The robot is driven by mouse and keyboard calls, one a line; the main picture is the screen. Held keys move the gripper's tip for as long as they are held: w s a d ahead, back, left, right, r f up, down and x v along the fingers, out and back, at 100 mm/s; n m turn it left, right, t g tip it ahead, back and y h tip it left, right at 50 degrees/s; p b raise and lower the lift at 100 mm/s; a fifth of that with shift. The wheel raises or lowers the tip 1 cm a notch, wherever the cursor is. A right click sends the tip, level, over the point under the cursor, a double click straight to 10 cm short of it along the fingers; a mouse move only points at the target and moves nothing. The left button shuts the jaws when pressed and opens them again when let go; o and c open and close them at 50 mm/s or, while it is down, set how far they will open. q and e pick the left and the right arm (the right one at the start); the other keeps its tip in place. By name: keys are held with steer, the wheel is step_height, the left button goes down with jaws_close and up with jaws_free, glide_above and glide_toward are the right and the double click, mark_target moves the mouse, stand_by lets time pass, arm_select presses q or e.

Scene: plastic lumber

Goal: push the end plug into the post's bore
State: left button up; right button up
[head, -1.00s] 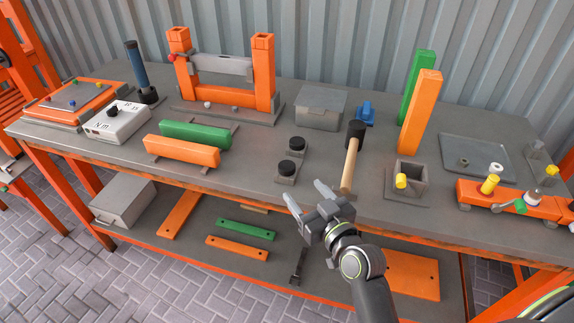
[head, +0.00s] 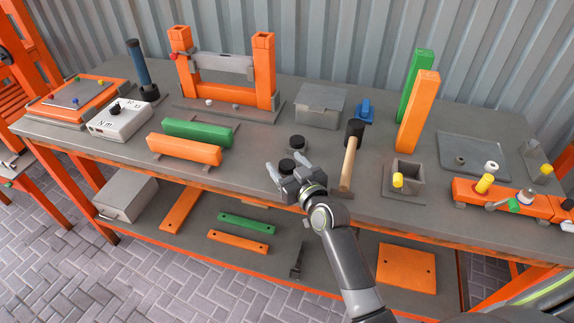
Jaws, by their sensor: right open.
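Two black round caps, which look like the end plugs, sit on small grey blocks near the table's middle. The far cap (head: 297,142) is clear; the near cap (head: 286,165) is partly hidden by my right gripper. My right gripper (head: 285,172) is open, with its fingers around or just above the near cap; I cannot tell if they touch it. Two upright orange posts, the left post (head: 182,65) and the right post (head: 264,75), have square open tops and stand in a frame at the back. My left gripper is not in view.
A grey box (head: 320,106) stands behind. An orange beam (head: 184,148) and a green beam (head: 198,132) lie to the left. Tall orange (head: 417,112) and green (head: 422,68) pieces stand at right.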

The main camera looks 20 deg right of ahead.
steer(key=c, duration=1)
steer(key=shift+c, duration=0.2)
